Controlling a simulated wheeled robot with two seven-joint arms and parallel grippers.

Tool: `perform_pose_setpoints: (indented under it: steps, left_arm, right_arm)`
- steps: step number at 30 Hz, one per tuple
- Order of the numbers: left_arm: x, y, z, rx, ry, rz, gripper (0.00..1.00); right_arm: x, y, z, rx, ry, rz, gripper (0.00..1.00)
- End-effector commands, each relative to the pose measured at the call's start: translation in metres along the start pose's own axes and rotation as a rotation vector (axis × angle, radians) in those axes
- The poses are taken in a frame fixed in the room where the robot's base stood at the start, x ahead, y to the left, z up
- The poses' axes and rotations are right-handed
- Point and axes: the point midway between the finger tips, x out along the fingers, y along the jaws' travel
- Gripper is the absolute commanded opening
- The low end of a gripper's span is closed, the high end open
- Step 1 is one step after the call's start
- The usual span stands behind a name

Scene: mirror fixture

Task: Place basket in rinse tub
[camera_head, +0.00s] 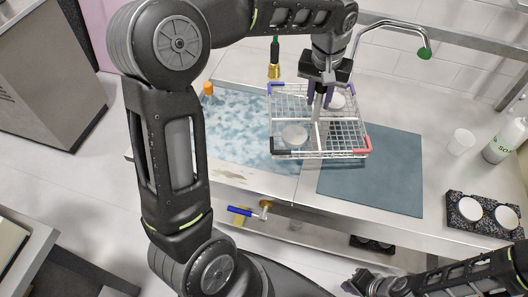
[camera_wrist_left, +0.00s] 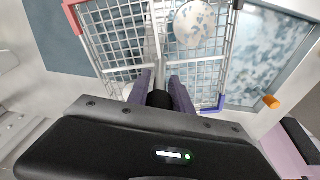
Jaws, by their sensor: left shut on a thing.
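The wire basket (camera_head: 341,154) has blue, black and red corners and a central handle. My left gripper (camera_head: 318,96) is shut on that handle from above; its purple fingers also show in the left wrist view (camera_wrist_left: 161,88). The basket hangs over the border between the rinse tub (camera_head: 232,143), with its rippled blue water, and the grey mat. A round pale dish (camera_head: 294,136) and a white one (camera_head: 337,101) are in the basket. The pale dish also shows in the left wrist view (camera_wrist_left: 195,24). My right gripper (camera_head: 358,284) is low at the bottom edge, away from the basket; its jaws are unclear.
The grey mat (camera_head: 385,180) lies bare right of the basket. A black tray (camera_head: 454,216) with white round pieces, a white cup (camera_head: 462,141) and a soap bottle (camera_head: 503,141) stand further right. A tap (camera_head: 391,24) arches behind. An orange knob (camera_head: 208,88) is at the tub's back left.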

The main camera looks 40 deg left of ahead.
Motion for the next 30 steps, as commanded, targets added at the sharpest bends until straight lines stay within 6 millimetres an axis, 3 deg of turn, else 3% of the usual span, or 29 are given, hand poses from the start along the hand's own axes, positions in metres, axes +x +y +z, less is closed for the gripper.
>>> perform_pose_setpoints:
  steps: [1, 9, 15, 21, 30]
  left_arm:
    - [0.007, -0.011, -0.003, -0.081, 0.004, -0.008, 0.0]
    - [0.019, -0.084, -0.006, -0.694, 0.0, -0.077, 0.0]
    - [0.02, -0.126, -0.002, -1.06, 0.007, -0.119, 0.0]
    - [0.017, -0.143, 0.002, -1.226, 0.012, -0.139, 0.0]
    - [0.016, -0.145, 0.002, -1.242, 0.012, -0.141, 0.0]
  right_arm:
    - [0.013, 0.005, 0.0, 0.0, 0.001, -0.001, 0.0]
    - [0.054, 0.02, -0.002, -0.003, 0.005, -0.003, 0.0]
    - [0.073, 0.027, -0.003, -0.004, 0.008, -0.005, 0.0]
    - [0.08, 0.029, -0.003, -0.005, 0.009, -0.006, 0.0]
    - [0.079, 0.029, -0.004, -0.005, 0.01, -0.006, 0.0]
